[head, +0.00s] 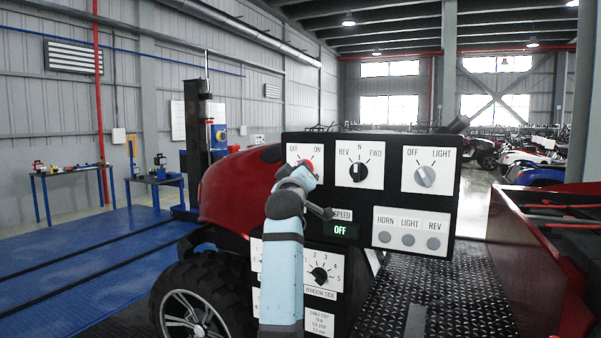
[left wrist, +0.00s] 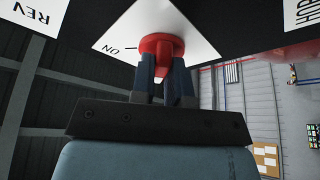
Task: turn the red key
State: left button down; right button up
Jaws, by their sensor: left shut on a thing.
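The red key (head: 307,166) sits on a white OFF/ON plate (head: 291,150) at the upper left of the black control panel (head: 330,205). In the left wrist view the red key (left wrist: 161,44) has a round red base against the plate. My left gripper (head: 306,178) reaches up to the key from below. In the left wrist view its two dark fingers (left wrist: 166,72) are closed on the key's red grip, one on each side. The fingers hide part of the key. The speed display (head: 340,230) reads OFF. My right gripper is not seen.
A REV/N/FWD knob (head: 358,174) and an OFF/LIGHT knob (head: 425,176) are to the right of the key. Below them are HORN, LIGHT and REV buttons (head: 409,239). A WINDOW SIDE knob (head: 320,275) is lower down. A red vehicle (head: 240,185) stands behind the panel.

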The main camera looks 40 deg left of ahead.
pick_arm(q)
jog(key=c, duration=1.1)
grip_release()
jog(key=b+v, duration=0.1)
jog(key=v, duration=1.2)
jog(key=shift+s+d, duration=0.2)
jog(key=shift+s, duration=0.15)
jog(key=shift+f, duration=0.15)
